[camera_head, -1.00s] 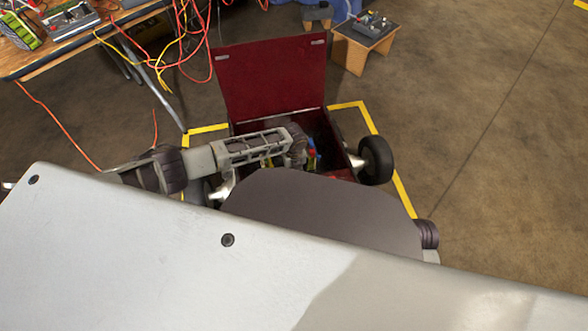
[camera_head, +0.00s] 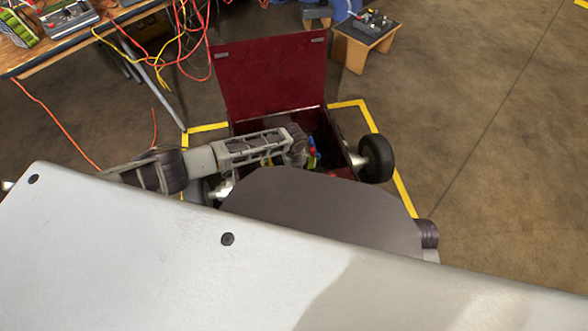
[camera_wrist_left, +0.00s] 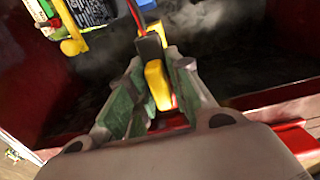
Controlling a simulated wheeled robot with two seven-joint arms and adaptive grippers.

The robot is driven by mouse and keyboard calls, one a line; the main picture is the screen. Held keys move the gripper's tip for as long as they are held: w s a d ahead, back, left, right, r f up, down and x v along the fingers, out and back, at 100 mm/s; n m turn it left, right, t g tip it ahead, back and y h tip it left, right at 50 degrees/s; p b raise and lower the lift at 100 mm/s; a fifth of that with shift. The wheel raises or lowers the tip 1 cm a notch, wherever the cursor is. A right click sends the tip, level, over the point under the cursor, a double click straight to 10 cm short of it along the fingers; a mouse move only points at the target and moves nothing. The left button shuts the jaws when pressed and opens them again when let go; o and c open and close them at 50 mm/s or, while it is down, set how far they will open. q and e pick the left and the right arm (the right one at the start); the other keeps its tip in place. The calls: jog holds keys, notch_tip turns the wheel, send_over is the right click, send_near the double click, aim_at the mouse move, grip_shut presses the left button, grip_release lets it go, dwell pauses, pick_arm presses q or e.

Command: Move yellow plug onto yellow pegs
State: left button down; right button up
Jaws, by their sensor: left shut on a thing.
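The yellow plug (camera_wrist_left: 157,84) is between the green-padded fingers of my left gripper (camera_wrist_left: 156,72) in the left wrist view, and the gripper is shut on it. A dark and red lead (camera_wrist_left: 149,42) runs up from the plug. A yellow part with a rounded end (camera_wrist_left: 73,46) shows at the upper left of that view; I cannot tell whether it belongs to the yellow pegs. No pegs can be made out clearly. In the head view my left arm reaches into the red box (camera_head: 340,166), and its gripper is mostly hidden. My right gripper is not in view.
The box's red lid (camera_head: 270,78) stands open behind it. A black wheel (camera_head: 376,159) is at its right side. In the wrist view a circuit board (camera_wrist_left: 92,10) and a blue part (camera_wrist_left: 160,5) are near the top. A cable-strewn table (camera_head: 60,58) stands at left.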

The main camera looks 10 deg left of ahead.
pick_arm(q)
jog(key=shift+f, duration=0.35)
jog(key=c, duration=1.2)
grip_release()
jog(key=shift+c, duration=0.2)
jog(key=shift+r, duration=0.1)
jog(key=shift+r, duration=5.95)
jog(key=shift+s+f, duration=0.1)
jog(key=shift+s, duration=0.05)
